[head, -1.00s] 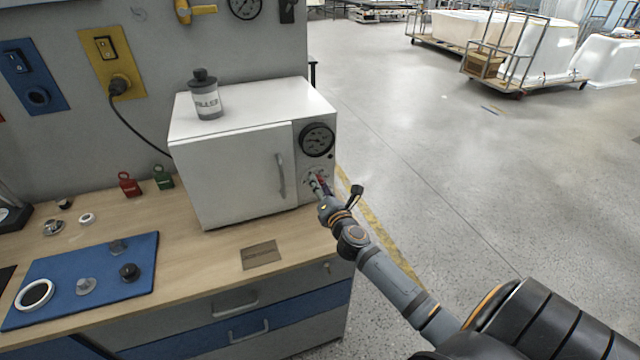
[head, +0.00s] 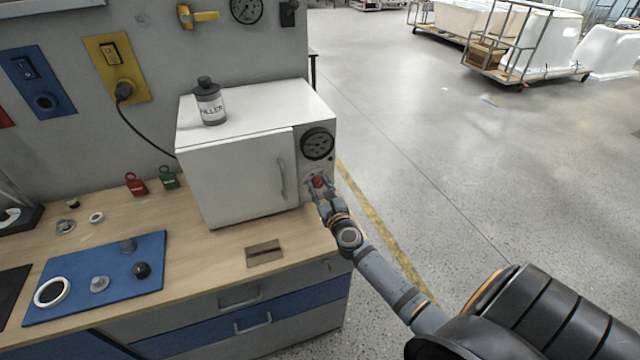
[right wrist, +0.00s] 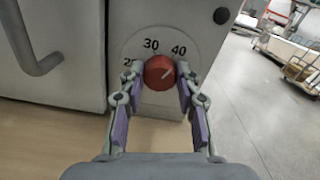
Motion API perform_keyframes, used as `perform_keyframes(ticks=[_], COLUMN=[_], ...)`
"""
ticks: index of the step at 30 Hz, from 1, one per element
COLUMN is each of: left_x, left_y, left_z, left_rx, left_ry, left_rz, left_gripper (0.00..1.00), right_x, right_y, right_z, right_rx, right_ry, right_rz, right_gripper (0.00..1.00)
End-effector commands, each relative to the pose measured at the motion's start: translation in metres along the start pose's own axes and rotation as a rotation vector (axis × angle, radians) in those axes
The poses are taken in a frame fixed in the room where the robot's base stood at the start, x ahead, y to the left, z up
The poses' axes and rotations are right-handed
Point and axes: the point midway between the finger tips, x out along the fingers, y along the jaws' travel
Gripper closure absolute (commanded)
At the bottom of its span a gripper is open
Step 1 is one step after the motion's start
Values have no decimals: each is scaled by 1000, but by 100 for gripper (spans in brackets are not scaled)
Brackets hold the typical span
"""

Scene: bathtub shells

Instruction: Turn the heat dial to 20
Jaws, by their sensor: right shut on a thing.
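The heat dial (right wrist: 159,72) is a round red knob on the front panel of the white oven (head: 240,168). It also shows in the head view (head: 318,181), below the black gauge. In the right wrist view I read 30 above the dial, 40 at its upper right, and a number starting with 2 at the left, partly hidden by a finger. A pale mark on the knob seems to point to the upper right, toward 40. My right gripper (right wrist: 160,78) is shut on the dial, one finger on each side; it also shows in the head view (head: 320,190). My left gripper is not in view.
A filler bottle (head: 210,103) stands on the oven. The oven's door handle (right wrist: 40,60) is left of the dial. The black gauge (head: 317,144) sits above it. A blue mat (head: 70,290) with small parts lies on the bench. The floor right of the bench is free.

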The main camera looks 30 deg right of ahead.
Motion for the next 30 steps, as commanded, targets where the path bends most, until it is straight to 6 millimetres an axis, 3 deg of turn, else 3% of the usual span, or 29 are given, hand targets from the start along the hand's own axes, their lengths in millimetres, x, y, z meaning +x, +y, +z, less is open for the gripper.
perform_keyframes(ticks=[30], left_x=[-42], left_y=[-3], left_z=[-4], left_rx=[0], left_ry=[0], left_rz=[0], left_gripper=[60], right_x=[0], right_y=[1], right_z=[1], right_rx=[-965], right_ry=[1], right_rz=[2], right_gripper=[99])
